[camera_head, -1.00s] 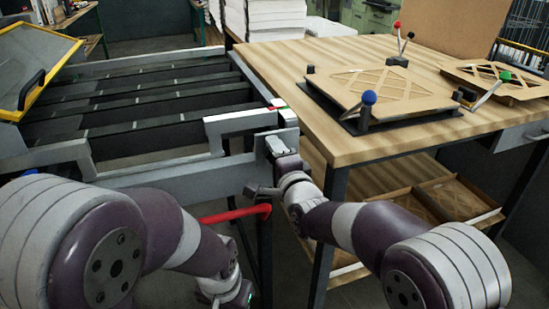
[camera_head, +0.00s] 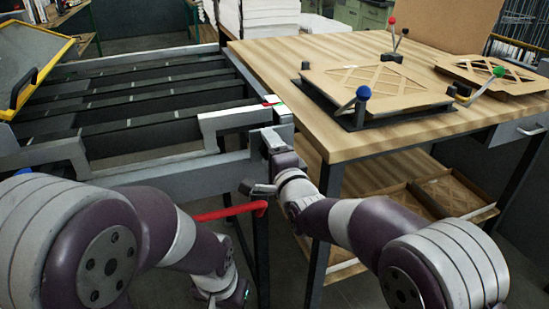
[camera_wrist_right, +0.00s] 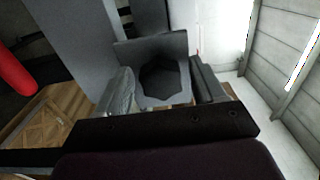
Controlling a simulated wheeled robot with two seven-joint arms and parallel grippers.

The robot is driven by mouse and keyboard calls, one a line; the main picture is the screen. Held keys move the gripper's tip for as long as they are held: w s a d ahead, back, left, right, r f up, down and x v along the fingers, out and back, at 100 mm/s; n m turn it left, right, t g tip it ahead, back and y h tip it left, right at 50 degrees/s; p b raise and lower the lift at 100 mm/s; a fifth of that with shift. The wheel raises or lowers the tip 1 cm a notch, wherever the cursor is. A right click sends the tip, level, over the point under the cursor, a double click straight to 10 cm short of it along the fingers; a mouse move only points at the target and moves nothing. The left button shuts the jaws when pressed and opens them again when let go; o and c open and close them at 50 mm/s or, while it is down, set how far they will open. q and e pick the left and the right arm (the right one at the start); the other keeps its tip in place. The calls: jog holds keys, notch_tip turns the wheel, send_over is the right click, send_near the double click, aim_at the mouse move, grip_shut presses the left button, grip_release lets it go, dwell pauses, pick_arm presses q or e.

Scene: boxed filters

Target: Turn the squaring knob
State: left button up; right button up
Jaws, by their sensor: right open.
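The squaring knob (camera_wrist_right: 160,78) shows in the right wrist view as a dark, faceted knob in front of a grey plate. My right gripper (camera_wrist_right: 163,92) is open, with one finger on each side of the knob in the picture. I cannot tell whether either finger touches it. In the head view my right gripper (camera_head: 270,140) is at the near right corner of the grey metal frame (camera_head: 180,178), beside the wooden table. The knob is hidden there behind the gripper and wrist. My left forearm hangs low in front of the frame, and its gripper is not visible.
A red bar (camera_head: 225,212) runs just below my right wrist. The wooden table (camera_head: 310,110) stands right of the frame, holding a clamped cardboard filter (camera_head: 375,85) with a blue-knobbed lever (camera_head: 363,93). A yellow-edged guard (camera_head: 40,75) stands at left.

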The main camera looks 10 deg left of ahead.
jog(key=v, duration=1.2)
jog(key=shift+s, duration=0.15)
jog(key=shift+d, duration=0.1)
